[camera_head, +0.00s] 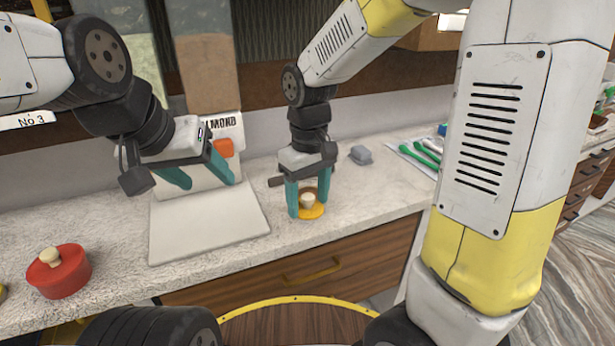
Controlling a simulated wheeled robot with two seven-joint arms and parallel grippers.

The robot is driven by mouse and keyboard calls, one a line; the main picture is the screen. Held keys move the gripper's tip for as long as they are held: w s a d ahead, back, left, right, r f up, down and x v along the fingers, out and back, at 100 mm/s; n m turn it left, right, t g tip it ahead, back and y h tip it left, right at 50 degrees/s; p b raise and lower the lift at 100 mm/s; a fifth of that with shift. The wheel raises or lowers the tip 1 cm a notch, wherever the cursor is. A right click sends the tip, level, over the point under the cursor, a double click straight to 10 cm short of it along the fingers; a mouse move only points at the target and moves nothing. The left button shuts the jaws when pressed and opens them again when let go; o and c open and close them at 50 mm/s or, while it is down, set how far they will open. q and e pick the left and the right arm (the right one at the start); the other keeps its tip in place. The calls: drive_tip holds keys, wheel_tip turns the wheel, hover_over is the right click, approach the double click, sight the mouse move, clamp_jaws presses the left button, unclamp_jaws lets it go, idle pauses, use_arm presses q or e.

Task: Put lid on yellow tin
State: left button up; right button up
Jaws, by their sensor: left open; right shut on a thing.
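A round yellow lid (314,213) with a cream knob (307,201) is at the counter's front edge, right of the white board. My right gripper (308,208) points down, its teal fingers on either side of the knob, shut on the lid. I cannot tell whether the lid rests on the counter or is slightly above it. A small yellow thing (2,291) is cut off at the left edge; it may be the yellow tin, but too little shows. My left gripper (210,183) is open and empty above the back of the white board.
A red tin (62,276) with a cream-knobbed lid stands at the left. The white board (205,222) lies bare on the counter. A grey object (361,155) and green-handled tools (427,151) lie at the right.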

drive_tip(key=shift+w+d+f, duration=0.2)
drive_tip(key=shift+w+f, duration=0.6)
drive_tip(key=shift+w, duration=1.4)
drive_tip(key=shift+w+d+f, duration=0.2)
drive_tip(key=shift+w+f, duration=0.6)
drive_tip(key=shift+w, duration=1.4)
drive_tip(key=shift+w+d+f, duration=0.2)
drive_tip(key=shift+w+f, duration=0.6)
drive_tip(key=shift+w, duration=1.4)
drive_tip(key=shift+f, duration=0.1)
drive_tip(key=shift+f, duration=0.4)
drive_tip(key=o, duration=1.3)
